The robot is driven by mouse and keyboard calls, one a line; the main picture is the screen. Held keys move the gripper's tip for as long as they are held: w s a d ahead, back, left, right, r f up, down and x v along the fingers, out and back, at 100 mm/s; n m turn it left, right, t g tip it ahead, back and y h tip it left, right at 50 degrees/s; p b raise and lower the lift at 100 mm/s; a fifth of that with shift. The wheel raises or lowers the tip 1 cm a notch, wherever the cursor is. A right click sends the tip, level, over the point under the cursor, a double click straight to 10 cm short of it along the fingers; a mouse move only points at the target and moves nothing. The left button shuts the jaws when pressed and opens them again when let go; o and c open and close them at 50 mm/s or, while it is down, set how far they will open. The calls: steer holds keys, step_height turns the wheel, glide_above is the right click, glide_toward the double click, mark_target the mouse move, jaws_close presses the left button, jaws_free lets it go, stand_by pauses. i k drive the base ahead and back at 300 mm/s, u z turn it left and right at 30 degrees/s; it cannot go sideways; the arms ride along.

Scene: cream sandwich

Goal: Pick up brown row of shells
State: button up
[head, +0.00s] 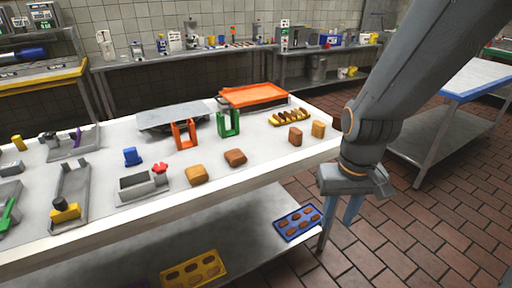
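A row of small brown and yellow pieces (290,117) lies near the back right of the white table; it is too small to tell whether these are the shells. A blue tray (281,233) with brown shell-like pieces (298,222) lies on the lower shelf at the right. A yellow tray (166,284) with similar brown pieces (193,270) lies on that shelf further left. My gripper (340,212) points down just off the table's right end, right of the blue tray and apart from it. Its two blue fingers are spread with nothing seen between them.
Brown blocks (235,157) and tan blocks (196,174) stand on the white table (225,190). Green (229,123) and orange (184,134) holders, a grey plate and an orange tray (253,94) stand behind. Brick floor (420,235) is clear at the right.

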mark_target(235, 158)
steer(key=u, duration=0.25)
steer(key=i, duration=0.9)
steer(key=u, duration=0.7)
